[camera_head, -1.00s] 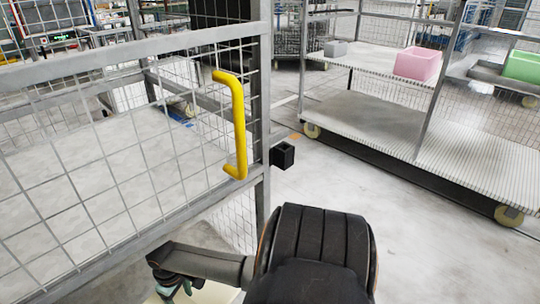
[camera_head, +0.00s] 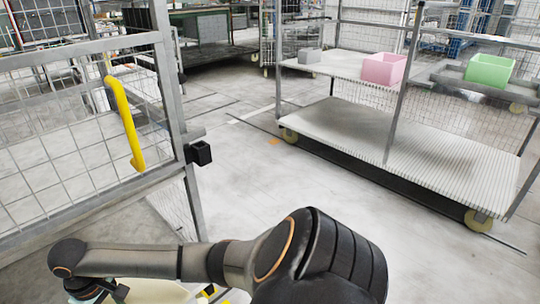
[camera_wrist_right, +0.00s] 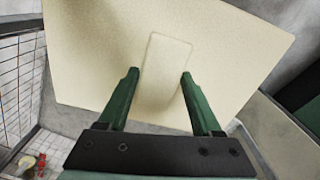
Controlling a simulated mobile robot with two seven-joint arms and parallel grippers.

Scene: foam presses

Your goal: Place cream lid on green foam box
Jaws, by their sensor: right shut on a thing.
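The cream lid (camera_wrist_right: 220,60) fills much of the right wrist view as a flat, pale panel with a raised block in its middle. My right gripper (camera_wrist_right: 159,76) has its two green fingers on either side of that block and is shut on it. In the head view a strip of the cream lid (camera_head: 155,291) shows at the bottom edge, below my right arm; the rest is cut off. The green foam box (camera_head: 490,71) sits at the far right on the upper level of a rack, well away from the lid. My left gripper is not in view.
A pink box (camera_head: 384,69) and a small grey box (camera_head: 309,56) stand on the wheeled rack's upper shelf. Its lower ribbed shelf (camera_head: 360,135) is bare. A mesh gate with a yellow handle (camera_head: 125,122) stands at left. Clear floor (camera_head: 250,180) lies between.

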